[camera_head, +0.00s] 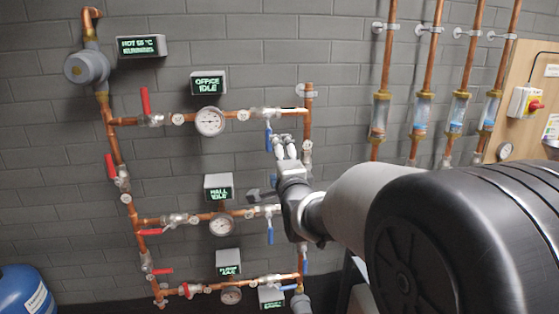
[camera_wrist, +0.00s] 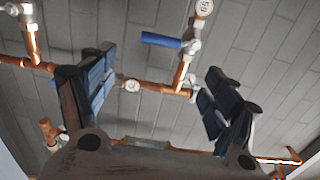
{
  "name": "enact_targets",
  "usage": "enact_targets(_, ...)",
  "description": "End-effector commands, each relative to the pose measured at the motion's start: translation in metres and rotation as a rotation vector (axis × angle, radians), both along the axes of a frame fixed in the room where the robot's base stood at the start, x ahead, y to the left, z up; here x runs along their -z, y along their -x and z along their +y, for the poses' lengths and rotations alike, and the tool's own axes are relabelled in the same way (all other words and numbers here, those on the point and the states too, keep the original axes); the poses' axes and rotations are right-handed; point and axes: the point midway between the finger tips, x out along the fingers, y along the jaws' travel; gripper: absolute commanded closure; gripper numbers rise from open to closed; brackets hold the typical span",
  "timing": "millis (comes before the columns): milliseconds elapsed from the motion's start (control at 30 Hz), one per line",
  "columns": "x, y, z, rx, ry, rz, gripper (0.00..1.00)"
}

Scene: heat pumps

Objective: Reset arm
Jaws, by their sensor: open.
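My gripper (camera_wrist: 160,92) is open in the wrist view, its two dark padded fingers wide apart with nothing between them. Beyond the fingers are copper pipes and a valve with a blue handle (camera_wrist: 170,41), apart from the gripper. In the head view my arm reaches from the right foreground toward the pipe wall. Its end is in front of the right side of the pipe rows, between the upper and middle rows. The fingers are hard to make out there. My arm hides part of the wall and pipes behind it.
Copper rows carry red handles (camera_head: 145,100), blue handles (camera_head: 270,234) and round gauges (camera_head: 210,121). Display boxes (camera_head: 208,82) sit above them. Vertical pipes with clear tubes (camera_head: 379,115) stand at right, beside a wooden panel with a red switch (camera_head: 525,102). A blue tank (camera_head: 25,292) stands lower left.

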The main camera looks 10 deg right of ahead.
Motion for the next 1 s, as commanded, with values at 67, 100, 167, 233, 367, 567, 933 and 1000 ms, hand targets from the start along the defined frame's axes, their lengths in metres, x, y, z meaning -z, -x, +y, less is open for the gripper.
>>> enact_targets(67, 0.000, 0.001, 0.000, 0.000, 0.007, 0.004, 0.20)
enact_targets(100, -0.001, 0.004, 0.000, 0.000, 0.022, 0.014, 0.20)
enact_targets(167, 0.000, 0.013, 0.000, -0.003, 0.069, 0.048, 0.20)
enact_targets(233, 0.002, 0.031, -0.001, -0.012, 0.166, 0.116, 0.20)
enact_targets(367, 0.019, 0.093, -0.002, -0.077, 0.441, 0.311, 0.20)
enact_targets(567, 0.067, 0.225, -0.005, -0.324, 0.900, 0.623, 0.20)
enact_targets(933, 0.136, 0.412, -0.008, -0.852, 1.357, 0.884, 0.20)
enact_targets(1000, 0.140, 0.423, -0.008, -0.892, 1.379, 0.894, 0.20)
